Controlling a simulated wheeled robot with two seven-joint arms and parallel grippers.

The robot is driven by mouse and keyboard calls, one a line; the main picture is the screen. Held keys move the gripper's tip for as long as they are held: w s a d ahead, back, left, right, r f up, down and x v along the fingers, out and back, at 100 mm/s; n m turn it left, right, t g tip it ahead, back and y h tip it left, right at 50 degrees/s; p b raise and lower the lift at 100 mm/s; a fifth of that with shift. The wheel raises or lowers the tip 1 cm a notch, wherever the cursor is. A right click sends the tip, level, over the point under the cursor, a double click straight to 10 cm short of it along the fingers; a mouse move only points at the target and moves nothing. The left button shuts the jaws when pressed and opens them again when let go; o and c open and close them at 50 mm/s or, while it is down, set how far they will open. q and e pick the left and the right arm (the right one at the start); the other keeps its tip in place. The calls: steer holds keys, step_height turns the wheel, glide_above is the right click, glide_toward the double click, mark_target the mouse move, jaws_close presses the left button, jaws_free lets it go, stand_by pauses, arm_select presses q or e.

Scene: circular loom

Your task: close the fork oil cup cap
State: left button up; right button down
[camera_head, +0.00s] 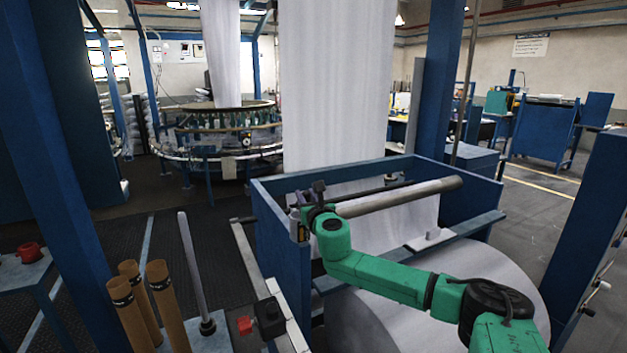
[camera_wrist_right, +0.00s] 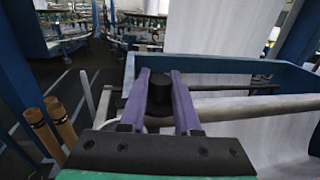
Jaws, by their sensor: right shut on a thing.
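A round black cap (camera_wrist_right: 160,92) stands between the two purple fingers of my right gripper (camera_wrist_right: 160,75) in the right wrist view. The fingers are shut on the cap, one on each side. In the head view my right gripper (camera_head: 312,193) is at the near left corner of the blue take-up frame, beside the left end of the grey roller. The cap is too small and covered to make out there. The oil cup body under the cap is hidden, so I cannot tell how the cap sits on it. My left gripper is not in view.
The blue take-up frame (camera_head: 268,222) surrounds the grey roller (camera_head: 400,198) and white fabric (camera_head: 337,80). A large white fabric roll (camera_head: 400,325) lies below my right arm. Brown tubes (camera_head: 165,300) and an upright grey rod (camera_head: 191,265) stand at lower left.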

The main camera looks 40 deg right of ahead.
steer(key=c, duration=0.6)
jaws_free()
steer(key=shift+s, duration=0.1)
